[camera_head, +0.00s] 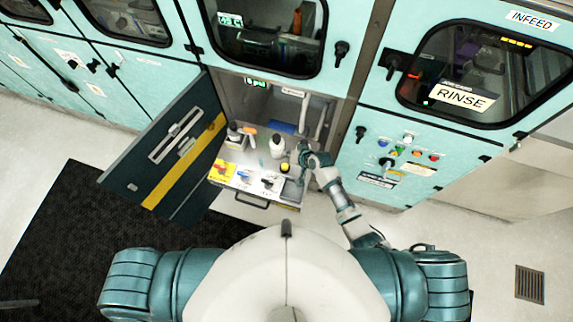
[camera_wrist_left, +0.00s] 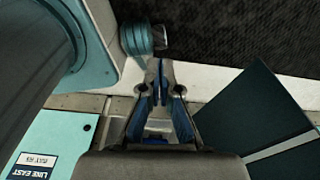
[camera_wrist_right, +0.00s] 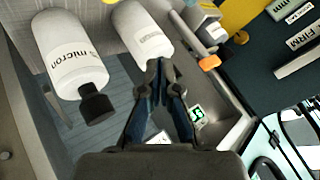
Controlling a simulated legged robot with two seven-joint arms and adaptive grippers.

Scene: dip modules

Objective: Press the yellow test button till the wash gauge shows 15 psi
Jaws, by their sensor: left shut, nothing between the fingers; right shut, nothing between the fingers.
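A pull-out shelf (camera_head: 236,180) below the open cabinet holds small parts. A small yellow round piece (camera_head: 285,167) near its right side looks like the test button. My right gripper (camera_head: 303,149) is shut and empty, reaching to the shelf's right side, apart from the yellow piece. It also shows shut in the right wrist view (camera_wrist_right: 160,66). A small green-lit gauge display (camera_head: 255,82) is at the cabinet's top; its digits are too small to read surely. A lit display (camera_wrist_right: 197,114) also shows at an angle in the right wrist view. My left gripper (camera_wrist_left: 157,68) is shut and empty.
White bottles (camera_head: 277,147) stand in the cabinet; two large ones (camera_wrist_right: 72,55) are close in the right wrist view. The open dark door (camera_head: 175,150) stands left of the shelf. A panel of coloured buttons (camera_head: 405,153) is to the right.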

